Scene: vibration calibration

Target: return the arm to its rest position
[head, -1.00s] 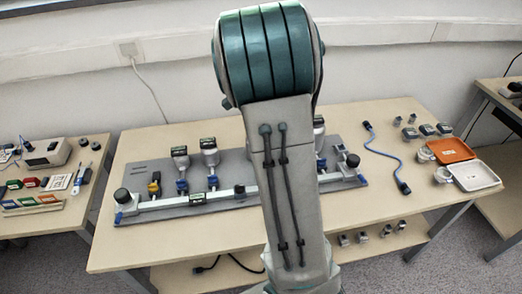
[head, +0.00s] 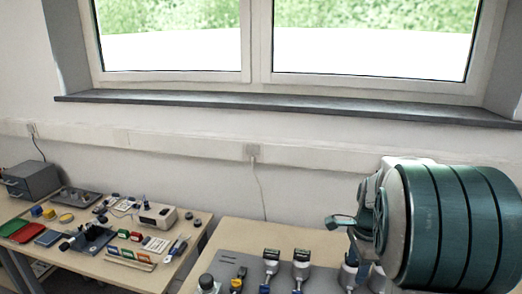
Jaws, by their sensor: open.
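My arm fills the lower right of the head view, with a large teal ringed joint in front. My gripper (head: 343,222) shows partly to the left of that joint, small and pointing left above the main table (head: 232,232). It is open, and I see nothing between its fingers. The rest of my gripper and wrist is hidden behind the joint.
On the main table a grey plate (head: 232,259) carries several sensor-like devices, including one with a white label (head: 271,255). A left table (head: 135,272) holds a beige instrument (head: 158,215) and small coloured blocks. A windowsill (head: 290,106) runs along the back wall.

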